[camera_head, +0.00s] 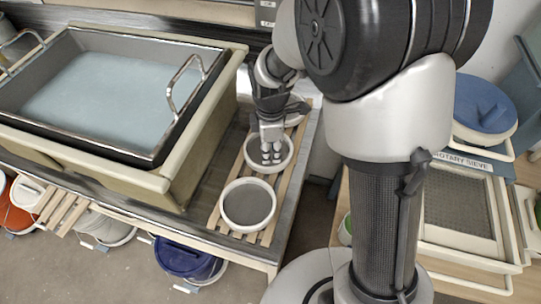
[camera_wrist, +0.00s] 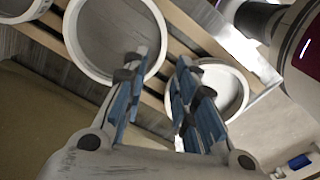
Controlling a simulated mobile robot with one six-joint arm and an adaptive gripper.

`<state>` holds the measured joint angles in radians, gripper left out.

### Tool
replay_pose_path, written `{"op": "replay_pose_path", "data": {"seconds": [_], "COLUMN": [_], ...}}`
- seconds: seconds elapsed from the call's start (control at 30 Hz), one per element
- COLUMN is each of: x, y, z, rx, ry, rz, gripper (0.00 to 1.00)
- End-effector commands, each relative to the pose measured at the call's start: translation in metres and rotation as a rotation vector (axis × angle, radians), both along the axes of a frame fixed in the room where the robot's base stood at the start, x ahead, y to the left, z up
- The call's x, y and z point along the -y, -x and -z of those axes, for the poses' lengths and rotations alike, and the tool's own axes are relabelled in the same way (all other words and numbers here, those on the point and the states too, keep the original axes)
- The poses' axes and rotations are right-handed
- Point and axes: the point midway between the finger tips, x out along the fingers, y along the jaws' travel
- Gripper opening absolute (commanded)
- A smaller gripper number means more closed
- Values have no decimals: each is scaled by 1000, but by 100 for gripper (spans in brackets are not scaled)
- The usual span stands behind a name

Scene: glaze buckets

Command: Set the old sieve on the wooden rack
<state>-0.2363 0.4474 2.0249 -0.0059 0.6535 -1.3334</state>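The wooden rack (camera_head: 285,190) is a slatted strip on the bench right of the basin. Round white-rimmed sieves with grey mesh are on it: a front one (camera_head: 248,204), a middle one (camera_head: 282,163) and a partly hidden back one (camera_head: 299,106). I cannot tell which is the old sieve. My gripper (camera_head: 271,150) points down over the middle sieve. In the wrist view its blue-padded fingers (camera_wrist: 160,98) are apart with nothing clearly between them. There, one sieve (camera_wrist: 112,35) is at upper left and another (camera_wrist: 230,92) is partly behind the right fingers.
A basin (camera_head: 165,184) with a metal-handled tray of pale blue liquid (camera_head: 110,95) is left of the rack. Buckets, including a blue one (camera_head: 185,258), stand below. A box labelled ROTARY SIEVE (camera_head: 460,205) and a blue-lidded bucket (camera_head: 484,103) are at right.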

Motion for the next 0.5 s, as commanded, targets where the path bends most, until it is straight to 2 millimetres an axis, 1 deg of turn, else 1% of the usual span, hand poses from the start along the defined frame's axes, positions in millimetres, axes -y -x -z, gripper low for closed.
{"op": "replay_pose_path", "data": {"seconds": [0.03, 0.1, 0.2, 0.3, 0.5], "x": [0, 0, 0, 0, 1], "y": [-1, -1, 0, 1, 2], "z": [-13, -25, -37, -44, -49], "rx": [4, 4, 2, 0, 3], "ry": [-1, -1, -1, 0, -1], "rz": [0, 0, 0, 0, 10], "gripper": [26, 26, 26, 26, 26]}}
